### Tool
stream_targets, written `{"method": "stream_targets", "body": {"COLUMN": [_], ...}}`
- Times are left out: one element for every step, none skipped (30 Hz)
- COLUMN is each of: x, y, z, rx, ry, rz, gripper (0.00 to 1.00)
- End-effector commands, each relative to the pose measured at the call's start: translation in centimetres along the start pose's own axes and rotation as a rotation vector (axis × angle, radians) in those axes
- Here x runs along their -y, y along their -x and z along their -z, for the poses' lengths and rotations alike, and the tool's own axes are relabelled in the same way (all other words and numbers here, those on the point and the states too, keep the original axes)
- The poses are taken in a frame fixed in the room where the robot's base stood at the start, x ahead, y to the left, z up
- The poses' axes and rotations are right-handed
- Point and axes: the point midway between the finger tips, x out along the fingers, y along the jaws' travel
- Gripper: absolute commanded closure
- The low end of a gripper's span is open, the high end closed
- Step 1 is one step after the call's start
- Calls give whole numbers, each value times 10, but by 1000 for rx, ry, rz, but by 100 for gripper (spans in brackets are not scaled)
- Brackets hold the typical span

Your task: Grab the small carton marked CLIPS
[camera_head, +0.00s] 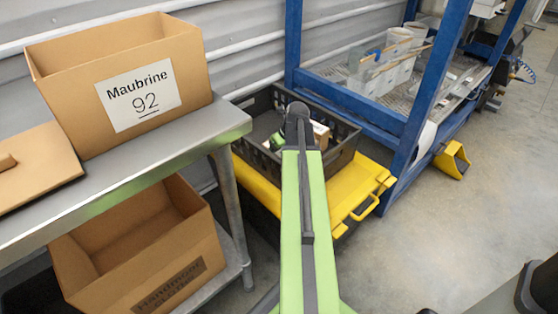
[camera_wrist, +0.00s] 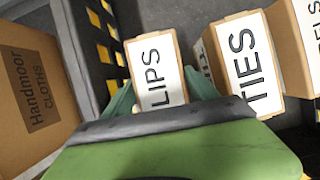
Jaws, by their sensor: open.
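The small carton marked CLIPS (camera_wrist: 155,68) shows in the wrist view just past my gripper. Its label reads "LIPS", and its lower end is hidden by my gripper. My gripper (camera_wrist: 160,92) is open, with one green finger on each side of this carton. I cannot tell whether the fingers touch it. In the head view the end of my arm is over the dark crate (camera_head: 344,162), and it hides most of what lies inside.
A carton marked TIES (camera_wrist: 240,62) stands close to the right, with another carton (camera_wrist: 303,45) beyond it. The crate's slotted wall (camera_wrist: 95,45) is at left. A Handmoor Cloths box (camera_wrist: 35,85) stands outside it. A metal bench (camera_head: 120,180) and blue frame (camera_head: 360,105) flank the crate.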

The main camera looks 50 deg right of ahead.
Motion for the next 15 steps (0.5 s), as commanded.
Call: {"method": "stream_targets", "body": {"x": [0,0,0,0,0,0,0,0,0,0,0,0,0,0,0], "y": [-1,-2,-2,-3,-3,-4,-4,-4,-4,-4,-4,-4,-4,-4,-4], "z": [1,1,1,1,2,2,2,2,2,2,2,2,2,2,2], "rx": [0,0,0,0,0,0,0,0,0,0,0,0,0,0,0], "ry": [0,0,0,0,0,0,0,0,0,0,-1,-1,-1,-1,-1], "rz": [0,0,0,0,0,0,0,0,0,0,0,0,0,0,0], "gripper": [33,33,33,33,33,33,33,33,33,33,33,33,33,33,33]}}
